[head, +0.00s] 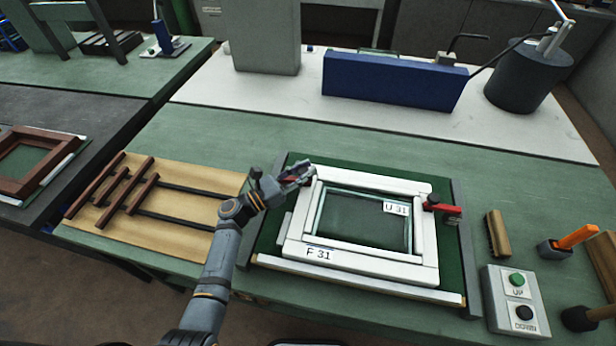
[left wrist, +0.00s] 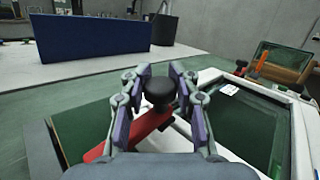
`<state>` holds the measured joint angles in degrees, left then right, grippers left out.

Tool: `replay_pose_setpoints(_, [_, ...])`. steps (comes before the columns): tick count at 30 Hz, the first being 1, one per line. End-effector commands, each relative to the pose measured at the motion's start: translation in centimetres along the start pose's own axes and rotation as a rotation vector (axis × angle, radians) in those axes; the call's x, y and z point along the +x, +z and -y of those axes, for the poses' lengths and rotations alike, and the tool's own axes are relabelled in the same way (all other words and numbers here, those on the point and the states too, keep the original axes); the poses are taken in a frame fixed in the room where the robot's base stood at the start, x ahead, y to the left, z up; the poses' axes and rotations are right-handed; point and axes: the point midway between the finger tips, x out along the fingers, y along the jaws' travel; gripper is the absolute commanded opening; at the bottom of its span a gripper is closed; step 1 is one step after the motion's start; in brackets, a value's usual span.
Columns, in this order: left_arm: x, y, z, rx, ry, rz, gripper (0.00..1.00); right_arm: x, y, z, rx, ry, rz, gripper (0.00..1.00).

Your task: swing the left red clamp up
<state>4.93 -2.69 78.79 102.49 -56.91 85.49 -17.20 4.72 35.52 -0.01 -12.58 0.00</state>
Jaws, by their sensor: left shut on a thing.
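The left red clamp (left wrist: 137,132) is at the left side of the white frame (head: 302,255). In the left wrist view its red arm slants up to a black knob (left wrist: 159,90) between my fingers. My left gripper (head: 303,172) is shut on this clamp at the knob; it also shows in the left wrist view (left wrist: 160,78). In the head view my gripper hides most of the clamp. A second red clamp (head: 443,208) lies at the frame's right side. The frame bears the labels F 31 and U 31. My right gripper is not in view.
The frame lies on a green fixture board (head: 270,232) with dark side rails. A control box (head: 515,302) with UP and DOWN buttons stands at right, near an orange-handled tool (head: 577,237). A wooden board with brown bars (head: 180,228) lies left. A blue block (head: 390,82) stands behind.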

Motion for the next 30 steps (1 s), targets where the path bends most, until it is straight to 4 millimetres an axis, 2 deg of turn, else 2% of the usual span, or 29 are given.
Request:
replay_pose_setpoints(1, [-0.3, -0.4, -0.2, -0.023, 0.000, 0.021, 0.00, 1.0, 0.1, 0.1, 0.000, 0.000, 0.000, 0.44])
replay_pose_setpoints(12, [-1.2, 1.4, -1.1, -0.199, 0.001, 0.195, 0.00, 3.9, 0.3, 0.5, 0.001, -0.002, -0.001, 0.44])
replay_pose_setpoints(19, [-1.6, 2.0, -1.4, -0.260, 0.001, 0.254, 0.00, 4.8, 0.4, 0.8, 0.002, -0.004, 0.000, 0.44])
replay_pose_setpoints(30, [-1.7, 2.3, -1.5, -0.284, 0.002, 0.274, 0.00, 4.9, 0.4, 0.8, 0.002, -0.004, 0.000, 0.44])
